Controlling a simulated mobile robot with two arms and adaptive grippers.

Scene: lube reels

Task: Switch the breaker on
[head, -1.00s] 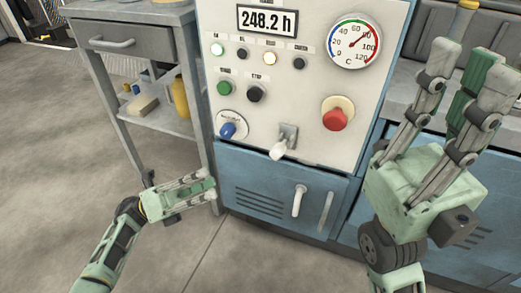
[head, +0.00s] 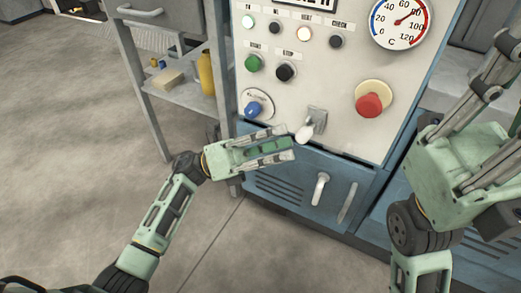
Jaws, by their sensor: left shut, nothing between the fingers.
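The breaker looks to be the lever switch on the panel: a grey metal mount (head: 317,118) with a white handle (head: 304,133) that tilts down and to the left. My left gripper (head: 286,143) is shut and empty. Its fingertips are just left of and slightly below the white handle in the picture; I cannot tell whether they touch it.
The panel has a blue selector knob (head: 254,108), a green button (head: 253,62), a black button (head: 285,72), a red mushroom button (head: 369,104) and a gauge (head: 398,20). A blue cabinet door with a white handle (head: 320,188) lies below. A grey shelf cart (head: 178,95) stands left.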

